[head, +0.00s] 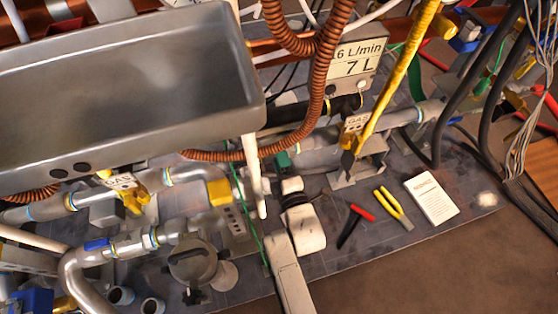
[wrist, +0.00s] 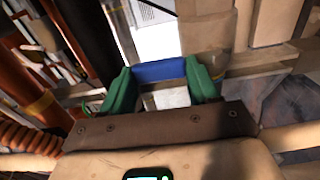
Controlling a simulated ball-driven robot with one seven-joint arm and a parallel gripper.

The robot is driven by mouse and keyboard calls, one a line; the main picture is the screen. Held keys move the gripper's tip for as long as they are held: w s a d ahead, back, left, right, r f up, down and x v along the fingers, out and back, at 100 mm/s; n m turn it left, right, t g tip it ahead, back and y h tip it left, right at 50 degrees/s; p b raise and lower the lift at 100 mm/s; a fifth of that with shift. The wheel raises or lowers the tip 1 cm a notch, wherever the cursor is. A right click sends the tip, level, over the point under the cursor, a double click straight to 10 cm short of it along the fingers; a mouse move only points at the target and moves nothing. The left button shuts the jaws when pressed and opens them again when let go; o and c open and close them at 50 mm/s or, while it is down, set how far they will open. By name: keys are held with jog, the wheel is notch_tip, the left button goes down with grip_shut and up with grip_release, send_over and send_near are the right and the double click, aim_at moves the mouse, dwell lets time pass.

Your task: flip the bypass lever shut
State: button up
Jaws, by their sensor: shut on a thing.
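A blue lever handle (wrist: 158,71) lies crosswise between the two green fingers of my gripper (wrist: 162,76) in the wrist view. Both fingers touch its ends, and my gripper is shut on it. A pale pipe runs behind the handle. No label shows on it, so I cannot tell from the picture alone that it is the bypass lever. In the head view my gripper (head: 284,160) reaches in at the pipework right of the grey sink-like basin. A green fingertip shows there, but the held handle is hidden.
A grey basin (head: 130,85) fills the upper left. A ribbed copper hose (head: 323,75) hangs close to my gripper. Red pliers (head: 355,222), yellow pliers (head: 393,206) and a white booklet (head: 431,198) lie on the board.

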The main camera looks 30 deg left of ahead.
jog(key=shift+s+a+f+n, duration=0.1)
jog(key=shift+s+n, duration=0.1)
jog(key=shift+n, duration=0.1)
jog(key=o, duration=1.5)
jog(key=p+v, duration=0.4)
jog(key=v, duration=0.6)
jog(key=shift+s+d, duration=0.2)
jog(key=shift+d, duration=0.1)
